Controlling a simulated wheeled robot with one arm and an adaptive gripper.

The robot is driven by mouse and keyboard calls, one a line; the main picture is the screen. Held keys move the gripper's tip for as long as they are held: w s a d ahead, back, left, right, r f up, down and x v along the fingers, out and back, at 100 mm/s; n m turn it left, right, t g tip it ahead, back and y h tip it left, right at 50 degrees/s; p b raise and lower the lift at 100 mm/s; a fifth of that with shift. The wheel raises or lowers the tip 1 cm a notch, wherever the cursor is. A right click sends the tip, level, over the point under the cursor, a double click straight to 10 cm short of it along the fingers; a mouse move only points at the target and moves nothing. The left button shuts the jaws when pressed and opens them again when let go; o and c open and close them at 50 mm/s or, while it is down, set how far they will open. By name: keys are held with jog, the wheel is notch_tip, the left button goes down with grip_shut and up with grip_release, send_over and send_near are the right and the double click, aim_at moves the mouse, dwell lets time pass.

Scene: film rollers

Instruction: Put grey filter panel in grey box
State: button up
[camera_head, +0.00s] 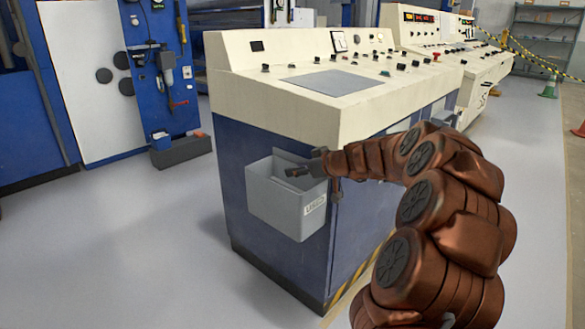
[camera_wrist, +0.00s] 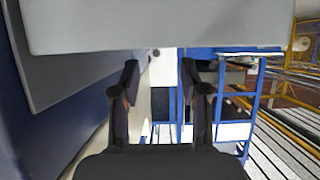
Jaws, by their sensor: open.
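The grey box (camera_head: 275,205) hangs on the dark blue front of the console, with a white label near its right edge. My gripper (camera_head: 300,171) is at the box's top opening, pointing left, with its dark fingers over the rim. In the wrist view my gripper (camera_wrist: 160,75) is open, with nothing between its fingertips. A large light grey surface (camera_wrist: 160,25) fills the top of that view beyond the fingertips; I cannot tell whether it is box or panel. The box's inside is mostly hidden.
The cream console top (camera_head: 410,85) carries knobs and a flat grey rectangle (camera_head: 333,82). A blue cabinet (camera_head: 60,110) stands at the left. Grey floor (camera_head: 130,230) is clear left of the console.

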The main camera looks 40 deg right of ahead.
jog(key=p+v, duration=0.2)
jog(key=v, duration=0.7)
jog(key=shift+s, duration=0.15)
jog(key=s+a+f+n+g+y, duration=0.1)
jog(key=s+a+f+g, duration=0.15)
jog(key=a, duration=0.75)
jog(key=s+a+f+g+y, duration=0.2)
jog(key=s+a+g, duration=0.1)
jog(key=a, duration=0.7)
jog(key=s+a+f+n+g+y, duration=0.1)
jog(key=s+a+f+g, duration=0.15)
jog(key=a, duration=0.75)
jog(key=s+a+f+m+g+h, duration=0.1)
jog(key=s+a+f+g+h, duration=0.15)
jog(key=s, duration=0.55)
jog(key=s+a+f+m+g+h, duration=0.1)
jog(key=s+a+f+g, duration=0.15)
jog(key=s, duration=0.55)
jog(key=s+d+f+m+g+h, duration=0.1)
jog(key=s+d+m+g+h, duration=0.1)
jog(key=s, duration=0.9)
jog(key=shift+s+d+f+g+h, duration=0.4)
jog(key=shift+d+g+h, duration=0.1)
jog(key=shift+g+h, duration=0.15)
